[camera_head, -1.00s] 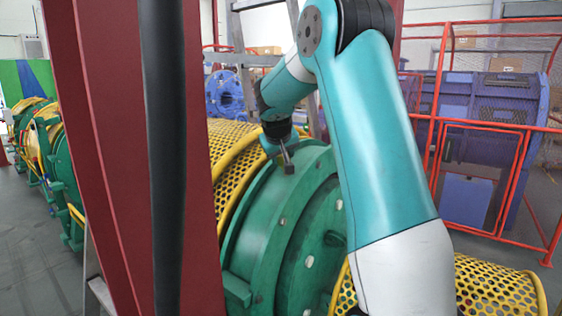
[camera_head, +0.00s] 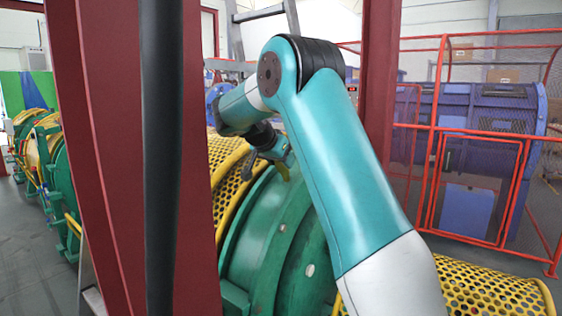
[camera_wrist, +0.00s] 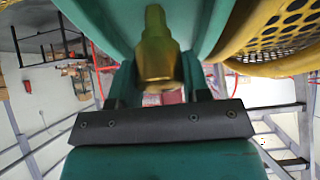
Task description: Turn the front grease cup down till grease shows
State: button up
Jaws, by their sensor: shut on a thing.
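The front grease cup (camera_wrist: 156,60) is a brass-yellow fitting with a narrower neck, standing against the green housing (camera_wrist: 110,18) in the wrist view. My gripper (camera_wrist: 158,80) is shut on it, one finger on each side of its wide body. In the head view my gripper (camera_head: 281,164) is at the top of the green drum housing (camera_head: 267,235). A small yellow bit of the cup (camera_head: 284,173) shows at the fingertips there. I cannot make out any grease around the cup.
A yellow perforated guard (camera_head: 230,165) lies close to the left of the gripper; it also fills the upper right of the wrist view (camera_wrist: 280,40). A red post (camera_head: 85,150) and a dark upright bar stand in the left foreground. A red mesh fence (camera_head: 470,140) stands at right.

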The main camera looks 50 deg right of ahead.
jog(key=m+g+p, duration=0.1)
jog(key=m+g, duration=0.1)
jog(key=m, duration=0.3)
jog(key=shift+m, duration=0.4)
dwell(0.3)
jog(key=o, duration=0.9)
jog(key=shift+o, duration=0.2)
jog(key=p+v, duration=0.1)
jog(key=v, duration=0.6)
jog(key=shift+r, duration=0.25)
jog(key=shift+a, duration=0.25)
